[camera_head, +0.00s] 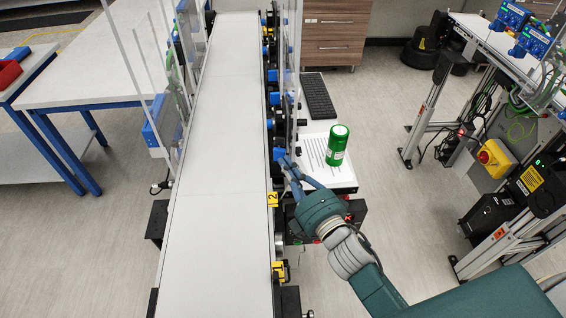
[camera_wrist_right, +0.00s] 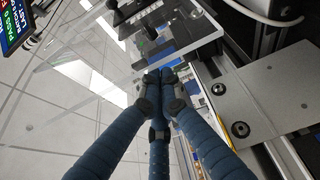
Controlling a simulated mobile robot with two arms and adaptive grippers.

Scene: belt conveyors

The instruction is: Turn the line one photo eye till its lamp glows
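A small blue box, which looks like a photo eye (camera_head: 279,154), sits on the right side of the belt conveyor (camera_head: 227,125) in the head view. I cannot make out a lit lamp on it. My right gripper (camera_head: 287,162) reaches in from the lower right with its blue fingertips at this box. In the right wrist view, the three fingers of my right gripper (camera_wrist_right: 160,88) draw close together at the tips, with a blue part just beyond. Whether the tips touch or grip it is hidden. My left gripper is not in view.
A green can (camera_head: 336,146) stands on a paper sheet (camera_head: 317,163) right of the fingers. A black keyboard (camera_head: 317,96) lies farther back. Clear upright panels (camera_head: 290,45) edge the belt. A yellow tag marked 2 (camera_head: 272,199) is close below. The belt is empty.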

